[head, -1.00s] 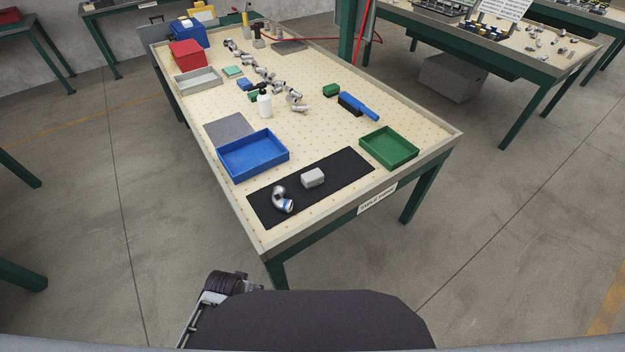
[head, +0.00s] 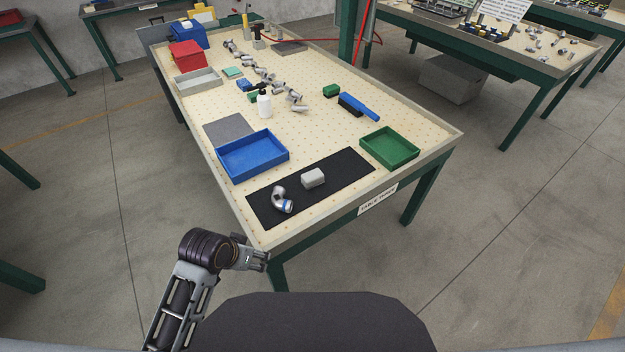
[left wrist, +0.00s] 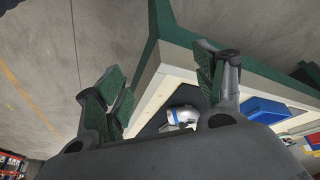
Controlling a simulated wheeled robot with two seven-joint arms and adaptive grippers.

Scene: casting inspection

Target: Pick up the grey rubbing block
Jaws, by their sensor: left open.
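The grey rubbing block (head: 313,178) lies on the black mat (head: 345,169) near the front edge of the table. A curved metal casting with a blue band (head: 282,201) lies to its left on the same mat. My left gripper (head: 262,259) is open and empty, off the table's near left corner and apart from the block. In the left wrist view the spread fingers of my left gripper (left wrist: 165,88) frame the table corner, and the casting (left wrist: 182,117) shows between them. The block cannot be made out in that view. My right gripper is not in view.
A blue tray (head: 254,172) stands behind the mat and a green tray (head: 416,150) to its right. A blue-handled brush (head: 359,107), a white bottle (head: 264,103) and several castings lie farther back. The table's raised edge (head: 350,206) runs along the front.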

